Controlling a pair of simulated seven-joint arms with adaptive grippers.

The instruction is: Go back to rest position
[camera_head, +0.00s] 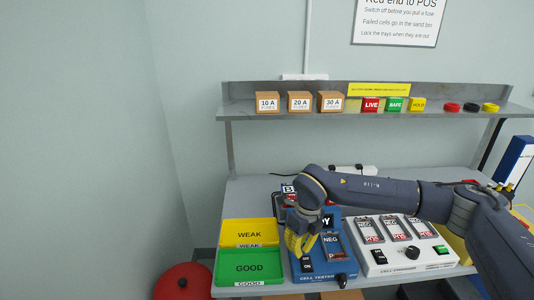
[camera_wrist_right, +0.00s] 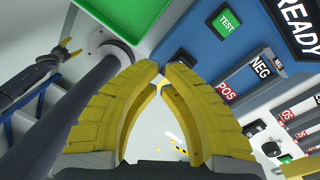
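My right gripper (camera_head: 300,250) hangs over the left part of the blue tester (camera_head: 325,268), near its switch. In the right wrist view my right gripper's yellow fingers (camera_wrist_right: 163,66) curve together to almost touching tips, with nothing held between them. I cannot tell whether the fingers touch the tester. The arm hides part of the tester and the bench behind it. My left gripper (camera_wrist_right: 67,47) is outside the head view. It shows small at the upper left of the right wrist view, away from the bench, and its opening is too small to judge.
A yellow WEAK tray (camera_head: 250,228) and a green GOOD tray (camera_head: 228,279) lie left of the tester. A white charger (camera_head: 432,264) with several cells stands right. A shelf (camera_head: 240,112) with fuse boxes runs behind. A red bin (camera_head: 183,282) stands on the floor.

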